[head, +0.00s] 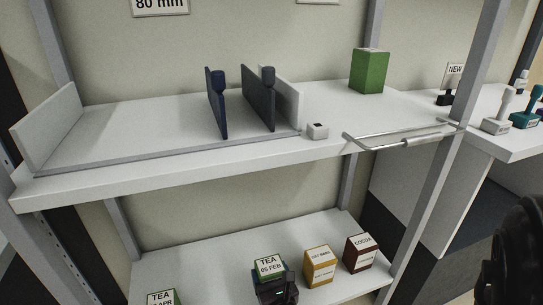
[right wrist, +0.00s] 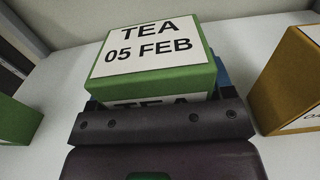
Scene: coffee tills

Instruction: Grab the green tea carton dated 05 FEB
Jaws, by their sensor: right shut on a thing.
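The green tea carton labelled TEA 05 FEB (head: 269,266) is on the lower shelf in the head view. It fills the middle of the right wrist view (right wrist: 152,75), its label upright and readable. My right gripper (head: 277,287) is shut on this carton from the front; in the right wrist view its dark body hides the carton's lower part. Another green tea carton (head: 161,299), its label partly cut off and ending in APR, stands to the left. My left gripper is not in view.
A yellow carton (head: 319,267) and a brown cocoa carton (head: 361,252) stand to the right on the lower shelf. A metal post (head: 440,170) rises at right.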

